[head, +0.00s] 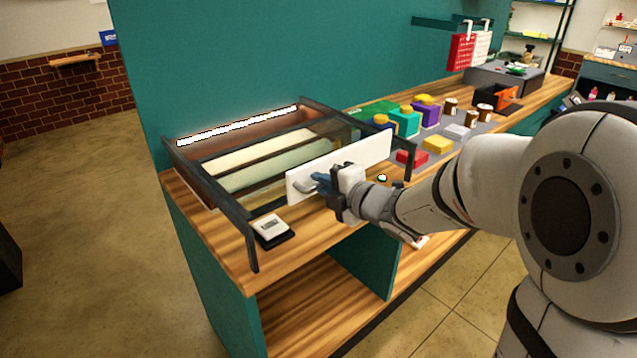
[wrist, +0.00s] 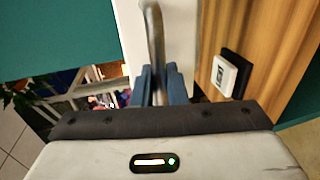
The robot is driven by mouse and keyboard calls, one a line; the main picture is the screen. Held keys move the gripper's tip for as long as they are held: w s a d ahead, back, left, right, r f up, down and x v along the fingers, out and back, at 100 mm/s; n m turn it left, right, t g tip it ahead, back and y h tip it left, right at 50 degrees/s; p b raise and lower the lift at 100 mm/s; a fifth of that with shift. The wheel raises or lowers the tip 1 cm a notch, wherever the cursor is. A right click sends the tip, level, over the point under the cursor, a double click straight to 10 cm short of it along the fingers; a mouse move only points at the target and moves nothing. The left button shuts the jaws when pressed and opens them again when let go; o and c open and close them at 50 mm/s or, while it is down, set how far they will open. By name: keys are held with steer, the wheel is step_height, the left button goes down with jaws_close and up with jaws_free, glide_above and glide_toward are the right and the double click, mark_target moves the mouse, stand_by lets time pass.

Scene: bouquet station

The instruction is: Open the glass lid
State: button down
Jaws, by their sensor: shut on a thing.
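The display case with the glass lid (head: 352,130) stands on the left part of the wooden counter, in a dark frame. A white panel (head: 362,157) with a grey bar handle (wrist: 153,30) is at its front. My gripper (head: 322,182) is at the left part of this panel, its blue fingers shut on the handle. In the wrist view my gripper (wrist: 160,82) has one finger on each side of the grey bar, with the white panel behind. The fingers and wrist hide part of the handle. Whether the lid is raised cannot be told for sure.
Pale and green rolls (head: 262,172) lie inside the case. A small white device on a dark base (head: 271,229) is at the counter's front left. Coloured boxes (head: 405,122) and brown jars (head: 484,112) stand to the right. A teal wall (head: 250,70) rises behind.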

steer(key=c, duration=1.8)
jaws_free()
steer(key=shift+w, duration=0.1)
steer(key=v, duration=0.8)
